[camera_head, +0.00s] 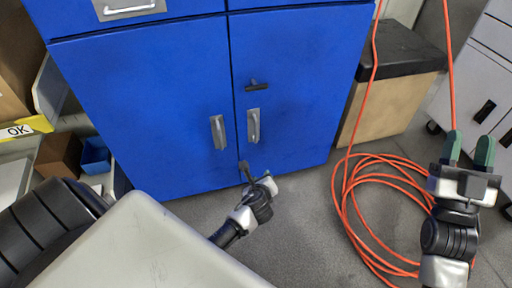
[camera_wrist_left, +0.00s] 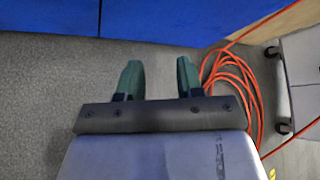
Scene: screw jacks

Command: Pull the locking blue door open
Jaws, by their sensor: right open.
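The blue cabinet (camera_head: 150,85) stands ahead in the head view, with two shut doors side by side. The left door has a grey handle (camera_head: 218,132) and the right door has another (camera_head: 253,126). A dark turn latch (camera_head: 257,85) sits above the right handle. My left gripper (camera_wrist_left: 159,72) is open and empty in the left wrist view, with floor between its green fingers. In the head view its wrist is low in front of the cabinet's bottom edge, below the handles, fingers hard to see. My right gripper (camera_head: 468,146) is open and empty at the far right, away from the cabinet.
An orange cable (camera_head: 345,190) hangs down and lies coiled on the floor right of the cabinet. A black-topped box (camera_head: 385,105) stands beside the cabinet. A grey wheeled cabinet (camera_head: 478,80) is at the right. Shelves with boxes (camera_head: 60,155) are at the left.

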